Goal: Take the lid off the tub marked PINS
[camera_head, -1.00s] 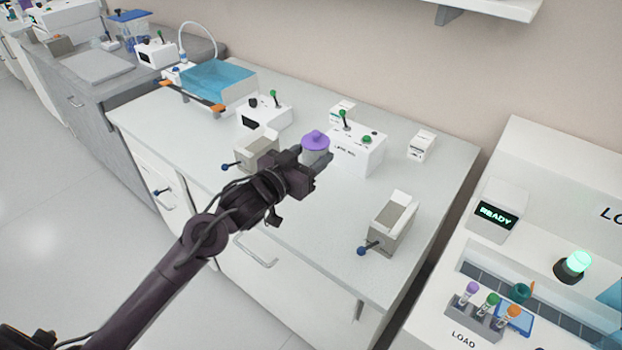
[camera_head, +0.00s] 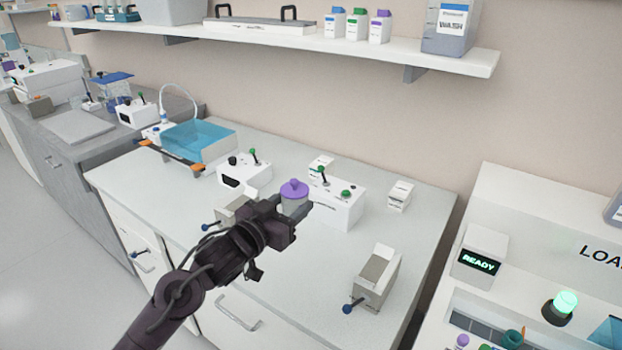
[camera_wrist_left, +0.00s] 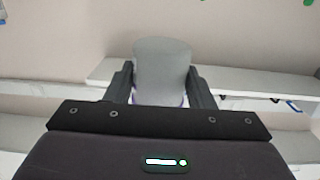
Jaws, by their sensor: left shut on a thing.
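A grey tub (camera_head: 294,206) with a purple knobbed lid (camera_head: 293,188) is at my left gripper (camera_head: 290,216), over the middle of the pale counter. The lid sits on the tub. My left gripper is shut on the tub's body, with a finger on each side. In the left wrist view the tub (camera_wrist_left: 162,68) stands between the dark fingers, with a purple rim at its lower edge. No PINS marking can be read on it. I cannot tell whether its base touches the counter. My right gripper is not in view.
A white box with a green-tipped lever (camera_head: 335,203) is just right of the tub. Another lever box (camera_head: 243,172) is behind left. An open grey holder with a blue knob (camera_head: 375,276) stands front right. Clear counter (camera_head: 320,255) lies in front. A shelf (camera_head: 440,58) hangs above.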

